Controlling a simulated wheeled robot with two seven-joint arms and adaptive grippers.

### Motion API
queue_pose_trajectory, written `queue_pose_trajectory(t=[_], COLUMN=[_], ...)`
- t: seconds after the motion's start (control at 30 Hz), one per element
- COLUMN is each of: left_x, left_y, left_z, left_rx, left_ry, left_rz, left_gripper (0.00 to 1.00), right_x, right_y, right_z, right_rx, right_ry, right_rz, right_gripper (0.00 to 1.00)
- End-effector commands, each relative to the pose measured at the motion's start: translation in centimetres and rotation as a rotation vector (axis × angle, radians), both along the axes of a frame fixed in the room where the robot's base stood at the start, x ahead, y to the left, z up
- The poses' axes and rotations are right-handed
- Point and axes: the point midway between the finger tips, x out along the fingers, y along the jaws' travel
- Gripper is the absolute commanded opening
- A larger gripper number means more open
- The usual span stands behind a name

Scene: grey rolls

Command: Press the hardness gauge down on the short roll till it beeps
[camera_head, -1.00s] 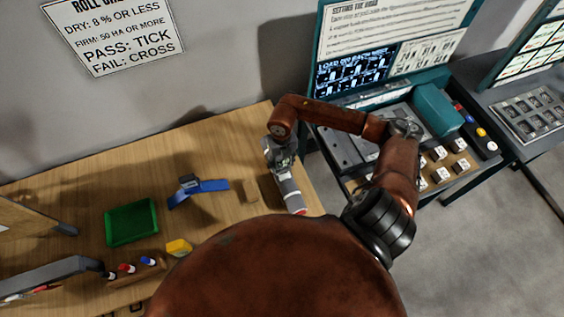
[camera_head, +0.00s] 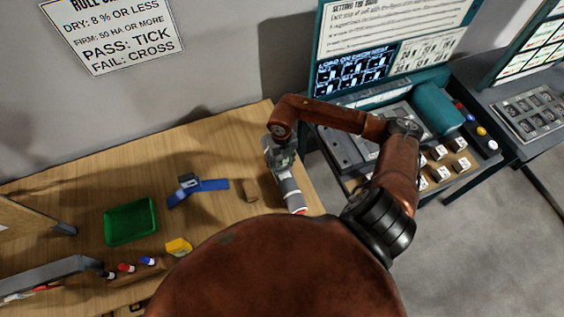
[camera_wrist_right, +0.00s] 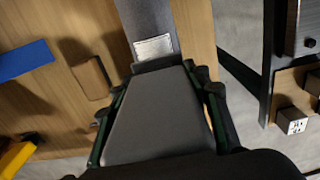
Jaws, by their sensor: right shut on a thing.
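My right gripper (camera_head: 282,160) is at the right end of the wooden table, with its arm reaching in from the right. It is shut on a grey roll-like piece (camera_head: 289,188) with a pale band and a red end. In the right wrist view, a grey body (camera_wrist_right: 157,115) fills the space between the fingers, and a darker grey part with a white label (camera_wrist_right: 153,47) lies beyond it. I cannot tell whether this is the short roll. I cannot make out the hardness gauge for sure. My left gripper is not in view.
A blue strip with a dark block (camera_head: 200,190), a small brown block (camera_head: 250,190), a green tray (camera_head: 131,222), a yellow piece (camera_head: 178,247) and marker pens (camera_head: 127,267) are on the table (camera_head: 110,165). A teal-edged bench (camera_head: 440,108) with labelled cubes stands right, across a gap.

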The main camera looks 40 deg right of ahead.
Motion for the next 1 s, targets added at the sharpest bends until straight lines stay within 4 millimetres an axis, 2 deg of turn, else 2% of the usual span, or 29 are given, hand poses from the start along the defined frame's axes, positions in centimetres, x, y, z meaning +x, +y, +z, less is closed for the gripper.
queue_pose_trajectory(t=[1.0], left_x=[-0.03], left_y=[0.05], left_z=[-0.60], left_rx=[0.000], left_ry=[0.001], left_rz=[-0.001], left_gripper=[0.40], right_x=[0.03], right_y=[-0.01], right_z=[-0.58], right_rx=[0.000], right_ry=[-0.001], right_rz=[0.000], right_gripper=[0.23])
